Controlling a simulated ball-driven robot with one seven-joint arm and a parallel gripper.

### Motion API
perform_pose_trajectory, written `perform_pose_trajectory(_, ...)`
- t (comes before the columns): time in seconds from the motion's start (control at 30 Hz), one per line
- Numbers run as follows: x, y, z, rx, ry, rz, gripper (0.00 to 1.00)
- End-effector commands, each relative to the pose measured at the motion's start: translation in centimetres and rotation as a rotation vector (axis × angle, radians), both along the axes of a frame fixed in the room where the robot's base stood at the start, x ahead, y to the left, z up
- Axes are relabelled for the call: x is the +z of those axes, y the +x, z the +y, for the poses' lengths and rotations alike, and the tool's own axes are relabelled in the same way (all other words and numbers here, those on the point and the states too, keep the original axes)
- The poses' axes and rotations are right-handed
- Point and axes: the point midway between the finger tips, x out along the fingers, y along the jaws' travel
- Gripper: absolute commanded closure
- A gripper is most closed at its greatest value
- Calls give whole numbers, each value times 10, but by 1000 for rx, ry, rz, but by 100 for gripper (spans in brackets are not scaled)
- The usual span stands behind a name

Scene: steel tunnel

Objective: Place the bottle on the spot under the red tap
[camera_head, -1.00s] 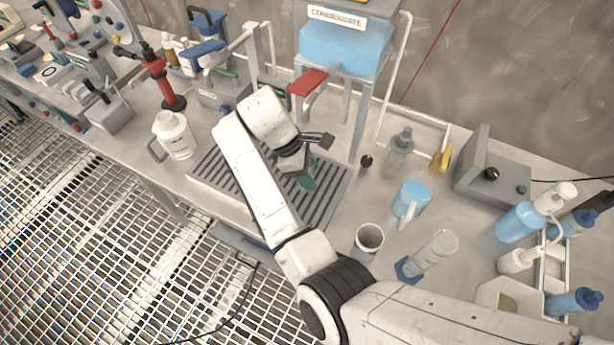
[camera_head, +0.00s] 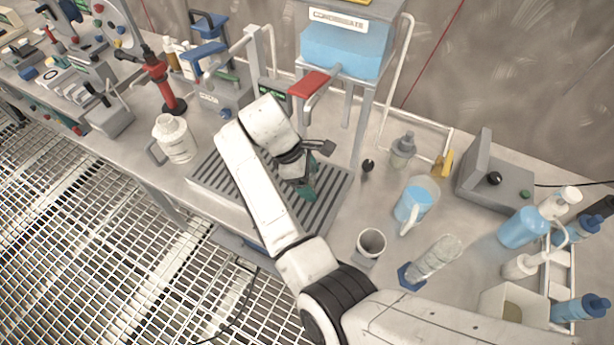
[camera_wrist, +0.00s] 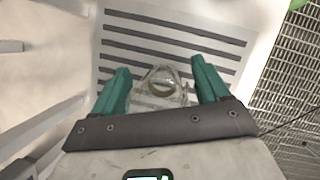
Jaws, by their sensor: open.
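My gripper (camera_head: 306,178) hangs low over the slatted drip tray (camera_head: 335,190) on the bench, and its green fingers also show in the wrist view (camera_wrist: 161,86). The fingers are open. A clear glass bottle (camera_wrist: 162,82) with a round mouth is between them, over the tray's dark slats, with a visible gap at the right finger. Whether the left finger touches it cannot be told. The arm and gripper hide this bottle in the head view. The red tap handle (camera_head: 308,83) is above and behind my gripper, in front of the blue tank.
A blue tank (camera_head: 343,50) on a metal stand is behind the tray. A white jug (camera_head: 174,140) stands to the left. To the right are a grey-capped bottle (camera_head: 403,148), a blue-filled pitcher (camera_head: 412,204), a cup (camera_head: 371,243) and a cylinder (camera_head: 436,258).

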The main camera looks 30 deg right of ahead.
Motion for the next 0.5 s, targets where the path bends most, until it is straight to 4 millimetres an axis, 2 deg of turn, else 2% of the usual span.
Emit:
perform_pose_trajectory(0.2,14,4,4,-1,1,-5,25)
perform_pose_trajectory(0.5,12,37,60,2,2,-1,25)
